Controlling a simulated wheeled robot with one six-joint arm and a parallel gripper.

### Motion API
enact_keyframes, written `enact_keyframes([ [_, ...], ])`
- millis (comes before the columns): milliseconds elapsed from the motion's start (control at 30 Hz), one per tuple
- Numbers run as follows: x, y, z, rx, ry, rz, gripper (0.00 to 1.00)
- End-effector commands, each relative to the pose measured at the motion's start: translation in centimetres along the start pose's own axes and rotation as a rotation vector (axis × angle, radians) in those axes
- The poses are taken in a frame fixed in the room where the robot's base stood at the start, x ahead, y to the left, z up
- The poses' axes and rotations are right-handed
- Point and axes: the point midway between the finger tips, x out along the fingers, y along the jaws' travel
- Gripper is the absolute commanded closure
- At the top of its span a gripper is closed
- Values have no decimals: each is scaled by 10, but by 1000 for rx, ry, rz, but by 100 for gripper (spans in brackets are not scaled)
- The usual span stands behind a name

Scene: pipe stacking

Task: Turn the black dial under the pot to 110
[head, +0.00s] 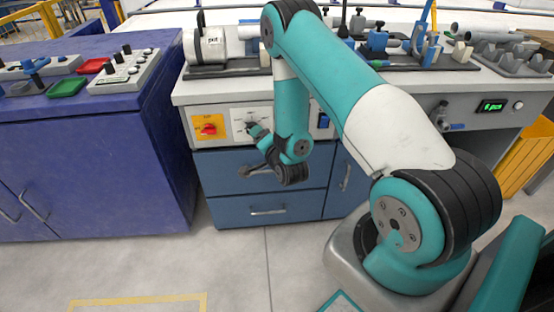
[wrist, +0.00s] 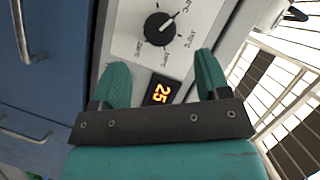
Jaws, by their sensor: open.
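The black dial (wrist: 160,29) sits on a white panel with printed marks around it in the wrist view. A white line on the dial points to the upper right of that picture. A small display (wrist: 160,92) near the dial shows 25 in orange digits, turned sideways. My gripper (wrist: 161,60) is open and empty, its two teal fingers apart on either side of the panel below the dial, not around it. In the head view, my gripper (head: 254,130) is in front of the white panel (head: 237,115).
A red knob on a yellow plate (head: 208,129) is left of the white panel. Blue drawers (head: 225,170) with handles lie below. A purple cabinet (head: 85,150) with trays and a control box (head: 125,72) stands at the left. Clear floor lies in front.

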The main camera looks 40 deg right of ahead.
Motion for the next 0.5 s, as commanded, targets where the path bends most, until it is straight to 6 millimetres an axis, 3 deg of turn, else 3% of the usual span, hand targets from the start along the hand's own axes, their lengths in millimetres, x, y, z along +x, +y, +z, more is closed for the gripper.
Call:
enact_keyframes([
  [200, -56, 0, 0, 0, -3, 5, 31],
  [500, -96, -1, 0, 0, 0, 1, 31],
])
